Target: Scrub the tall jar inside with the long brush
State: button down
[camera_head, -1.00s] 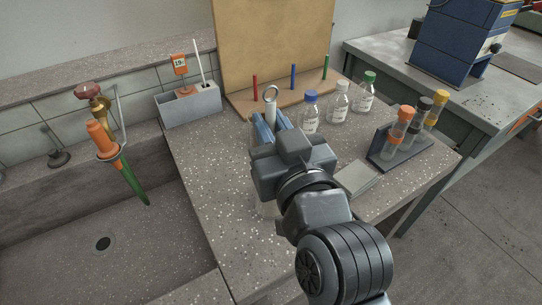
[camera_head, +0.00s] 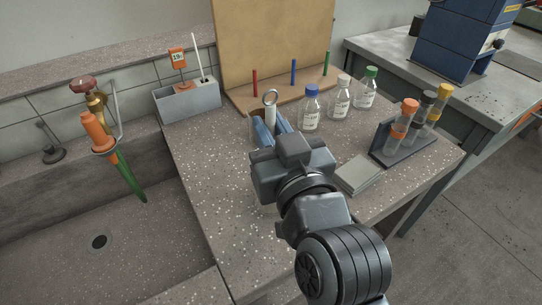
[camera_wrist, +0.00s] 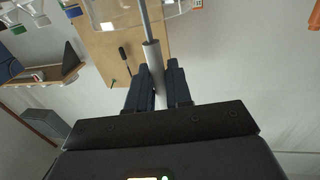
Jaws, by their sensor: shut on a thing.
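My gripper (camera_head: 269,132) is shut on the pale handle of the long brush (camera_head: 270,112), which stands about upright with a ring at its top. The wrist view shows the handle (camera_wrist: 153,68) between the two dark blue fingers (camera_wrist: 156,88), with a thin grey rod running on from it. A clear, curved glass rim (camera_wrist: 115,22), likely that of the tall jar, shows there beside the rod. I cannot tell whether the rod is inside it. The brush's bristles are not visible. In the head view my gripper and wrist hide most of the jar's area.
Capped bottles (camera_head: 311,108) and a tube rack (camera_head: 405,150) stand right of my gripper. A grey pad (camera_head: 358,175) lies close to my wrist. A pegboard (camera_head: 275,50) stands behind, a grey caddy (camera_head: 188,100) back left. The sink (camera_head: 100,215) is left; the front-left bench is clear.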

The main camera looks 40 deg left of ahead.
aim_at(273, 112)
notch_tip(273, 112, up, 4)
jog(key=shift+f+p, duration=0.15)
jog(key=shift+p, duration=1)
jog(key=shift+f+b, duration=2.1)
jog(key=shift+f, duration=0.35)
jog(key=shift+r+p, duration=5.65)
jog(key=shift+r, duration=1.25)
